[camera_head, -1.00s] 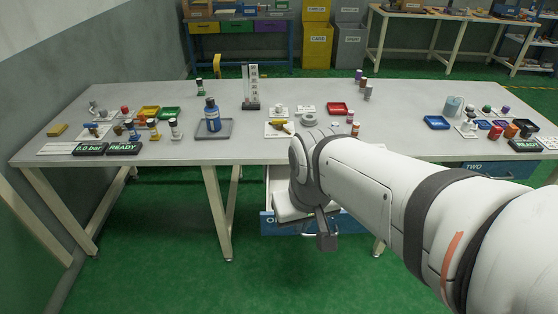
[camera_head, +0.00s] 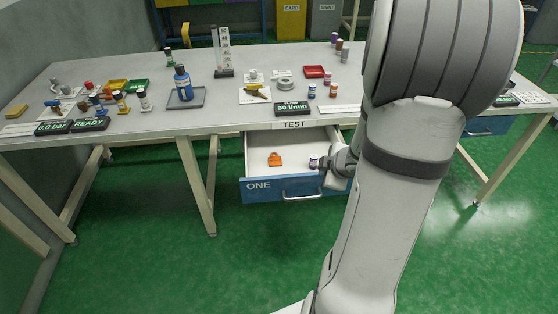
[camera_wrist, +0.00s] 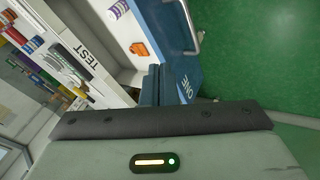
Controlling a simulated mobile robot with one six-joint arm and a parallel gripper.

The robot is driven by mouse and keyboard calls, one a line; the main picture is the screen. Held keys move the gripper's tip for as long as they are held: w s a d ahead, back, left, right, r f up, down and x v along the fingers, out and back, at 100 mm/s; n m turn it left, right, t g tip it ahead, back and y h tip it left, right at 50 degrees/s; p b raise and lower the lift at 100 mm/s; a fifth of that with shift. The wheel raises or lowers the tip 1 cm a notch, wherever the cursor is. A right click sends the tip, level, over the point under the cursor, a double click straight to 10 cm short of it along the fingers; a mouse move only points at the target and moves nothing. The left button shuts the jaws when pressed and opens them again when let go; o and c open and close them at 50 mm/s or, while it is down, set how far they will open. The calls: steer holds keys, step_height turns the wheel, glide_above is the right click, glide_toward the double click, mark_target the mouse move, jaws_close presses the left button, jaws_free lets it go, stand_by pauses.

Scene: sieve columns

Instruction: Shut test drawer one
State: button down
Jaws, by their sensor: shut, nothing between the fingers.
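Test drawer one (camera_head: 262,190), with a blue front marked ONE and a bar handle (camera_head: 302,196), stands pulled out under the bench's TEST label (camera_head: 293,125). An orange tag-like item (camera_head: 275,159) and a small white bottle with a purple band (camera_head: 313,161) are in it. In the wrist view the blue front (camera_wrist: 172,30) and handle (camera_wrist: 196,36) show beside my fingers. My gripper (camera_head: 327,164) is shut and empty at the drawer's right side, close to the inner side of the front; its fingers also show in the wrist view (camera_wrist: 156,84). I cannot tell whether they touch it.
The bench (camera_head: 215,115) carries bottles, trays and a readout (camera_head: 292,108) above the drawer. A pale bench leg (camera_head: 196,185) stands left of the drawer. Green floor (camera_head: 130,230) is clear in front. My arm hides the right part of the bench.

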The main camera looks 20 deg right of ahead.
step_height(320, 180, down, 4)
steer(key=s+a+n+y, duration=0.2)
steer(key=y, duration=0.1)
steer(key=b, duration=0.6)
glide_toward(294, 188)
steer(key=shift+g, duration=0.3)
steer(key=a+f, duration=0.1)
steer(key=f, duration=0.2)
steer(key=a+f, duration=0.1)
steer(key=shift+s+a+f, duration=0.2)
steer(key=shift+a+f, duration=0.05)
steer(key=shift+a, duration=0.1)
steer(key=w, duration=0.1)
steer(key=w+d+r, duration=0.1)
steer(key=shift+w+p, duration=0.25)
steer(key=shift+p, duration=0.1)
steer(key=shift+w+d, duration=0.15)
steer(key=shift+w, duration=0.45)
